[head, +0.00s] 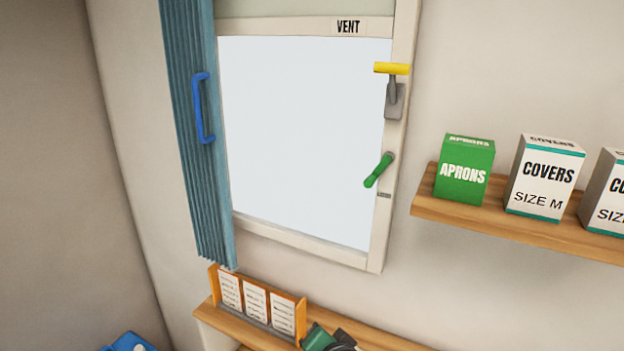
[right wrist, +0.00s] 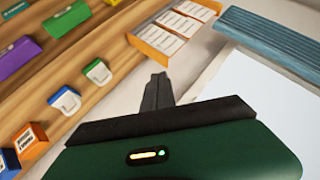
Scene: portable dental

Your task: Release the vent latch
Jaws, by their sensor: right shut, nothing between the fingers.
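The window marked VENT (head: 348,27) has two handles on its right frame. A yellow T-shaped handle (head: 391,68) sits on a grey plate near the top. A green lever (head: 379,170) sits lower, slanting down and left from its pivot. A small label below it is too small to read, and I cannot tell which handle is the latch. My right gripper (head: 343,338) is at the bottom edge, below the window and well apart from both handles. In the right wrist view its dark fingers (right wrist: 158,90) are together and empty. My left gripper is not seen.
A blue pleated curtain (head: 195,130) with a blue handle hangs at the left. An orange card rack (head: 301,318) stands on the lower shelf. The right shelf (head: 510,228) holds boxes, including green APRONS (head: 465,170). The wrist view shows shelves (right wrist: 120,25) with coloured containers.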

